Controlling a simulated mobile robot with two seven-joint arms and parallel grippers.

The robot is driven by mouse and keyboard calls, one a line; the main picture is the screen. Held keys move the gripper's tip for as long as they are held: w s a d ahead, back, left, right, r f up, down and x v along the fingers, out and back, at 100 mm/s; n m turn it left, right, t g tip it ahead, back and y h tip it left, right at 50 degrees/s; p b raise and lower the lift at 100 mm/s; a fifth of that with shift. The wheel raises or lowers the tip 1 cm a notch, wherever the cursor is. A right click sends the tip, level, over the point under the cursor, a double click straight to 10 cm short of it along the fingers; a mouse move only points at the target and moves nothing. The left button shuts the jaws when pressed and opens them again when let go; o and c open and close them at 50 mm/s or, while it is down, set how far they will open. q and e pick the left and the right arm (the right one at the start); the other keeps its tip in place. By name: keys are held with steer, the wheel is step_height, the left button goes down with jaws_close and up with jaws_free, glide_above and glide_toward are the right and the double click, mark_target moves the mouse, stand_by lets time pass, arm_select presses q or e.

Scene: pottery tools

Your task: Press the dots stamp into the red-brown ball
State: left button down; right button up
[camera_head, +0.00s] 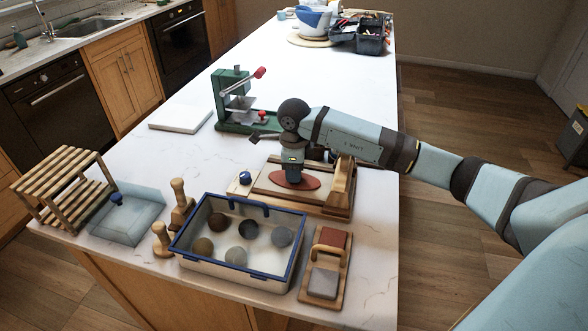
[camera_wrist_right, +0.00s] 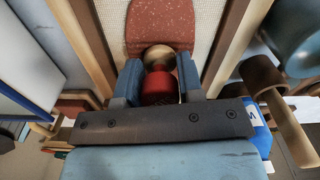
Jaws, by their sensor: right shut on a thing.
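My right gripper (camera_head: 292,168) is low over a flattened, oval red-brown piece of clay (camera_head: 312,183) on the wooden-framed board (camera_head: 332,208). In the right wrist view the clay is a speckled slab (camera_wrist_right: 160,25) at the top. There, the gripper (camera_wrist_right: 159,80) is shut on a red piece with a tan, rounded end (camera_wrist_right: 159,88), which I take for the dots stamp. Its stamping face is hidden, and I cannot tell whether it touches the clay. My left gripper is not in view.
A blue-rimmed tray (camera_head: 228,273) with several clay balls stands in front. Two wooden tools (camera_head: 180,203) stand left of it. A green press (camera_head: 232,100) stands behind. The counter's back middle is clear.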

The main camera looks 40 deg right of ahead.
steer(key=shift+r+p, duration=1.65)
steer(key=shift+r, duration=1.3)
